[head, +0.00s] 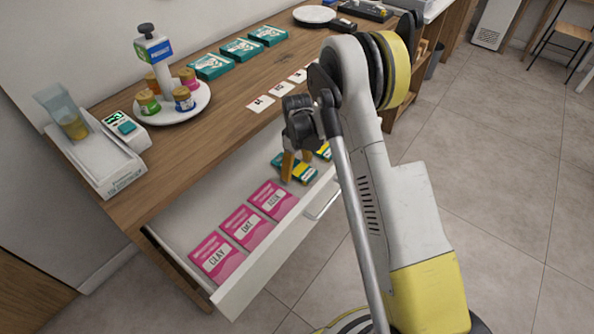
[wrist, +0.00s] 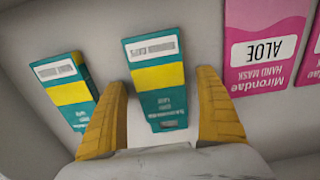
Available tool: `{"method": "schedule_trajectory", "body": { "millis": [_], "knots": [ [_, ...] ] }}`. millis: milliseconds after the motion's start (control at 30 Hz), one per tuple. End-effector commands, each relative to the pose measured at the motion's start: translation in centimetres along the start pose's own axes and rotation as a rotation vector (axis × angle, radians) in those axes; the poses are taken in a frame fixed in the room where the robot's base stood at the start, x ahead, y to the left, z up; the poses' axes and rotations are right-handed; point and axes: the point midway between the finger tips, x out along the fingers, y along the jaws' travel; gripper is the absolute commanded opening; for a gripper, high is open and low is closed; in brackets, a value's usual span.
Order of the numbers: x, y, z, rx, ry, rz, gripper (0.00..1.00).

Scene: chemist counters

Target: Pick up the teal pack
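Two teal packs with a yellow band and a white label lie in the open drawer (head: 182,262). In the wrist view one teal pack (wrist: 155,78) lies between the fingers of my gripper (wrist: 163,82), and the other teal pack (wrist: 68,90) lies to its left, partly behind the left finger. The fingers are open, with a gap on each side of the middle pack. In the head view my gripper (head: 297,168) points down into the drawer and partly hides the nearer teal pack (head: 305,174); the farther one (head: 324,151) shows behind it.
Pink hand mask packs (head: 217,257) lie in a row in the drawer beside the teal packs. The drawer's front wall (head: 277,246) is close to my gripper. On the counter are several teal boxes (head: 240,49), white cards (head: 281,89), a round tray (head: 193,108) with jars and a scale (head: 107,165).

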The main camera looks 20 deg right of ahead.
Motion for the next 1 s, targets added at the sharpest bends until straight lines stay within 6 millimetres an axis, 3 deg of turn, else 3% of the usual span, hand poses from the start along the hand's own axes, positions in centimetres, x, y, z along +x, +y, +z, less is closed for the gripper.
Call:
{"method": "schedule_trajectory", "body": {
  "millis": [33,167,433,533,800,1000],
  "knots": [
    [0.0,0.0,0.0,0.0,0.0,0.0,0.67],
    [0.0,0.0,0.0,0.0,0.0,0.0,0.3],
    [-0.1,0.0,0.0,0.0,0.0,0.0,0.3],
    [-1.0,0.0,0.0,0.0,0.0,0.0,0.3],
    [-6.8,0.0,0.0,0.0,0.0,0.0,0.3],
    [-9.6,0.0,0.0,0.0,0.0,0.0,0.3]
  ]
}}
